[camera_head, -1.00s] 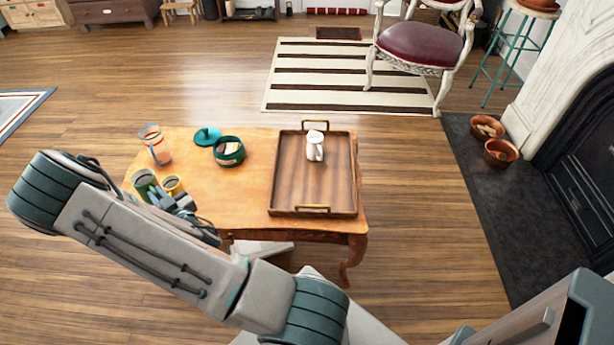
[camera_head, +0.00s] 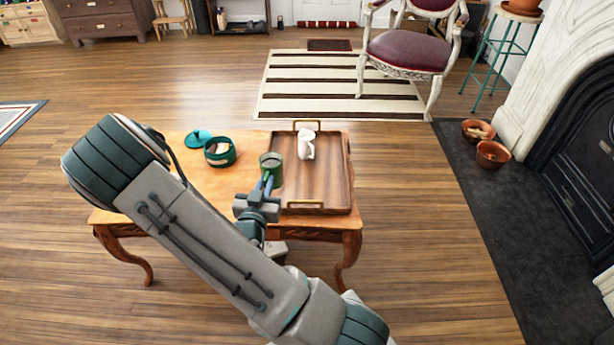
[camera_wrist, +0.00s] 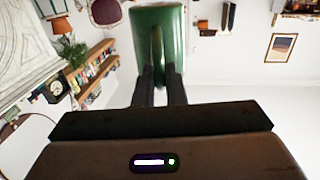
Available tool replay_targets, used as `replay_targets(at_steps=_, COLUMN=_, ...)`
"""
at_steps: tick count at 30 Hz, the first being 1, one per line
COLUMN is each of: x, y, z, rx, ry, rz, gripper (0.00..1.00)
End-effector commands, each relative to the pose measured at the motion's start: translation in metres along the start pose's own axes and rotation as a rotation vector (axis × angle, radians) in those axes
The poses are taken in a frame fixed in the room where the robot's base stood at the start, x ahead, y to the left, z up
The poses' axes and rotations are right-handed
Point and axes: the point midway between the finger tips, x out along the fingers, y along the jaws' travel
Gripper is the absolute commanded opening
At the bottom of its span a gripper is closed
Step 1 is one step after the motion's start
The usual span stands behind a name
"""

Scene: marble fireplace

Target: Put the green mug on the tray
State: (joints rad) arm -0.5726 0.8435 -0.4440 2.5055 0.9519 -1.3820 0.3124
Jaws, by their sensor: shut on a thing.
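The green mug (camera_head: 271,166) is held in my gripper (camera_head: 267,183) at the left edge of the tray in the head view. In the wrist view the green mug (camera_wrist: 158,38) shows at the top centre, with the two dark fingers of my gripper (camera_wrist: 160,78) shut on its handle. The wooden tray (camera_head: 318,195) with brass handles lies on the right part of the table. A white mug (camera_head: 306,145) stands on the tray toward its far side. I cannot tell exactly how high the green mug is.
The wooden table (camera_head: 235,184) also bears a dark green open pot (camera_head: 219,152) and a teal lid (camera_head: 198,137), left of the tray. The tray's near and right parts are bare.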

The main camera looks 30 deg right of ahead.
Motion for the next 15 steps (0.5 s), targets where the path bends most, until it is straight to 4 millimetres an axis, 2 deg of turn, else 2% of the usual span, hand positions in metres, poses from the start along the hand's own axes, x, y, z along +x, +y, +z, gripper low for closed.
replay_targets(at_steps=3, x=-0.012, y=0.026, z=0.008, rx=0.001, ry=0.001, rz=0.124, gripper=0.00)
replay_targets(at_steps=6, x=-0.020, y=0.041, z=0.009, rx=0.000, ry=0.001, rz=0.194, gripper=0.00)
replay_targets(at_steps=10, x=-0.024, y=0.051, z=0.012, rx=0.002, ry=0.003, rz=0.240, gripper=0.00)
replay_targets(at_steps=15, x=-0.017, y=0.048, z=0.022, rx=0.005, ry=0.003, rz=0.249, gripper=0.00)
